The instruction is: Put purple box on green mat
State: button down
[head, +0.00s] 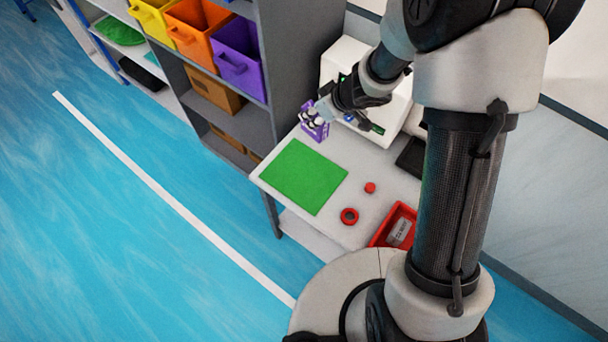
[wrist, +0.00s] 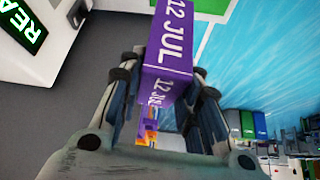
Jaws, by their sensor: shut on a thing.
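The purple box (head: 314,120) is between the fingers of my gripper (head: 326,110) at the back left of the table, by the white machine. In the wrist view the purple box (wrist: 168,50) shows white "12 JUL" lettering, and my gripper (wrist: 160,100) is shut on it, one finger on each side. The green mat (head: 303,176) lies flat and bare on the table's front left part, nearer the camera than the box. Whether the box touches the table cannot be told.
A red ring (head: 349,216), a small red round piece (head: 370,187) and a red tray (head: 399,226) are right of the mat. The white machine (head: 350,62) stands behind. A grey shelf (head: 291,60) with coloured bins stands left of the table.

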jog(key=shift+n+g+y, duration=0.3)
jog(key=shift+n+g, duration=0.1)
jog(key=shift+n, duration=0.5)
jog(key=shift+s+a+f+b, duration=0.45)
jog(key=shift+f+b, duration=1.7)
jog(key=shift+f, duration=1.25)
jog(key=shift+s+a+f+b, duration=0.5)
jog(key=shift+f+b, duration=1.6)
jog(key=shift+f, duration=1.3)
jog(key=shift+s+a+f+b, duration=0.3)
jog(key=shift+a+f+b, duration=0.3)
jog(key=shift+f+b, duration=2.2)
jog(key=shift+f+p, duration=0.65)
jog(key=shift+f, duration=0.2)
jog(key=c, duration=1.2)
grip_release()
jog(key=p+v, duration=0.6)
jog(key=v, duration=0.6)
jog(key=shift+r, duration=0.3)
